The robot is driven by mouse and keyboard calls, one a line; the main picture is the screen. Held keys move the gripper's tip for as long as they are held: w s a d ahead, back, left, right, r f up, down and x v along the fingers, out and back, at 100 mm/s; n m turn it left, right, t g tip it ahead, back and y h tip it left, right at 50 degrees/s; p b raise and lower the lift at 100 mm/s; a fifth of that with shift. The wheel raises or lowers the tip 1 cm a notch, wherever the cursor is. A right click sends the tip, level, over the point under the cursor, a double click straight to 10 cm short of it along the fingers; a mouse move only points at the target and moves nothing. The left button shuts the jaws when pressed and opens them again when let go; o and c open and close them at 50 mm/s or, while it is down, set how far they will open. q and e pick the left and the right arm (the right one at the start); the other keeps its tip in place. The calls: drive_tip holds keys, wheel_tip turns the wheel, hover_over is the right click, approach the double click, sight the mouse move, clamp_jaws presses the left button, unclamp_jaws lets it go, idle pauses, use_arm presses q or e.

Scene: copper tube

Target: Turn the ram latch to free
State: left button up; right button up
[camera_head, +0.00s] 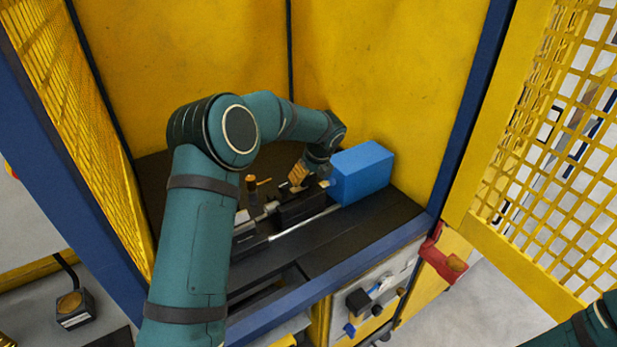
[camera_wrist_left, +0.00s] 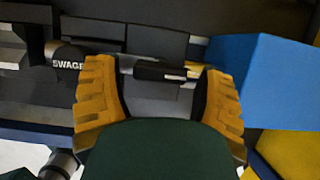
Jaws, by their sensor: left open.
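My left gripper (camera_head: 299,175) is over the bench fixture in the head view, close to the left side of the blue block. In the left wrist view its two yellow ribbed fingers are spread apart with nothing clamped. A short black lever or handle (camera_wrist_left: 160,72), with a pale end, lies across the gap between the fingers; it looks like the ram latch, but I cannot tell for sure. Whether a finger touches it is unclear. A black part marked SWAGE (camera_wrist_left: 68,64) is left of the fingers. My right gripper is out of view.
The blue block (camera_head: 361,172) stands right of the gripper and also shows in the left wrist view (camera_wrist_left: 272,80). A silver rod (camera_head: 303,224) runs along the dark bench (camera_head: 372,228). Yellow panels (camera_head: 380,70) close in the back, with mesh at both sides.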

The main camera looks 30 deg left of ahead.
use_arm(q)
drive_tip(key=shift+w+a+f, duration=0.1)
drive_tip(key=shift+a+f, duration=0.15)
drive_tip(key=shift+f, duration=0.25)
drive_tip(key=c, duration=0.9)
